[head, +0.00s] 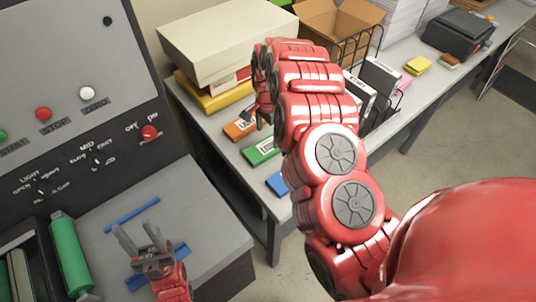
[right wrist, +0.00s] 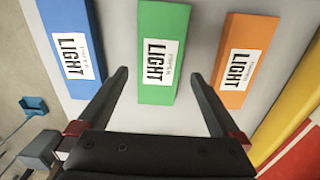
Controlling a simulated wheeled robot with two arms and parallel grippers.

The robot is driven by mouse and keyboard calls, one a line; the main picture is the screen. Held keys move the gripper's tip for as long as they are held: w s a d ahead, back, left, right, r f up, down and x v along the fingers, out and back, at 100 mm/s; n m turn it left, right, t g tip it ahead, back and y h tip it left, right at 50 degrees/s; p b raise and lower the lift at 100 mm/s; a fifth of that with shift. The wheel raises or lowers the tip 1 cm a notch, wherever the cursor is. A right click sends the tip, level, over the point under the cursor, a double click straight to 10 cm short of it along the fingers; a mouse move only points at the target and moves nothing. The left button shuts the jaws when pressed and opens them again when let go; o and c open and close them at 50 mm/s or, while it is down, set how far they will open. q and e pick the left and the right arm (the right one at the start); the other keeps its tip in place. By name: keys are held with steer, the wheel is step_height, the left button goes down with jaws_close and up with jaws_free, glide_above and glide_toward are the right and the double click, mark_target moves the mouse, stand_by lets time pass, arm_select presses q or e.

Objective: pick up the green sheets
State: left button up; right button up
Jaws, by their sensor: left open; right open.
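The green sheets (head: 262,150) lie as a flat pack with a white "LIGHT" label on the grey table in the head view. In the right wrist view, the green sheets (right wrist: 164,35) lie between an orange and a blue pack. My right gripper (right wrist: 160,76) is open and empty, its two fingers spread on either side of the near end of the green pack. I cannot tell its height above the table. In the head view my right arm hides part of this gripper. My left gripper (head: 136,232) is open and empty over the grey machine's top at lower left.
An orange pack (head: 240,127) and a blue pack (head: 277,184) flank the green one, with gaps. A yellow pack (head: 212,98) and a large beige box (head: 225,45) stand behind. A control panel (head: 70,100) and green roller (head: 71,255) are at left.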

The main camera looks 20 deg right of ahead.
mark_target(268, 145)
steer(key=shift+s+f, duration=0.15)
steer(key=shift+f, duration=0.3)
steer(key=shift+d+f+p, duration=0.1)
steer(key=shift+f+p, duration=0.35)
steer(key=shift+f, duration=0.05)
step_height(268, 145, down, 3)
steer(key=shift+r+p, duration=0.1)
steer(key=shift+p, duration=0.75)
steer(key=shift+f, duration=0.65)
steer(key=c, duration=1.4)
